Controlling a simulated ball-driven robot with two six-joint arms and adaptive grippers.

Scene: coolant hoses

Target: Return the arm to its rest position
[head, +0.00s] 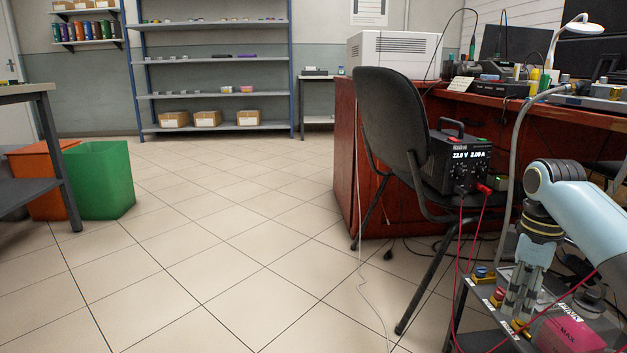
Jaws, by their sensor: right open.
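My right arm comes in from the right edge. Its gripper (518,309) points down, low over the dark cart (465,312) at the bottom right. It is open, and I see nothing clearly held between its fingers. Small fittings with blue, yellow and red parts (484,274) sit on the cart just left of the gripper. A tank of pink coolant (563,335) marked MAX stands just right of it. Whether the fingers touch anything on the cart cannot be told. My left gripper is not in view.
A red desk (350,160) stands behind. Green (103,180) and orange (45,185) bins are at left. The middle floor is clear.

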